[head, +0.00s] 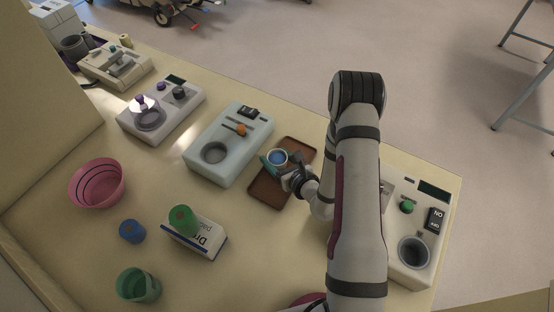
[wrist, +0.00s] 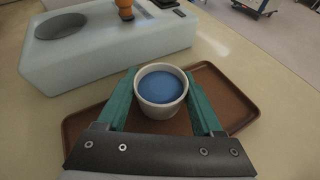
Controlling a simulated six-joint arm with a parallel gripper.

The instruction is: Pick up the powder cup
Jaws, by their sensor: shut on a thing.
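The powder cup (wrist: 160,95) is a small white cup with blue powder inside. It stands upright between the two green fingers of my gripper (wrist: 163,98) in the wrist view, and the fingers are shut on its sides. In the head view the cup (head: 277,157) shows over the brown tray (head: 266,190), with my gripper (head: 275,160) around it from the right. I cannot tell whether the cup's base touches the tray.
A pale machine with an orange knob (head: 241,130) stands just left of the tray. A machine with a green button (head: 407,207) is right of my arm. A pink bowl (head: 97,183), a blue cup (head: 132,231), a green cup (head: 138,285) and a white box (head: 196,240) stand at left.

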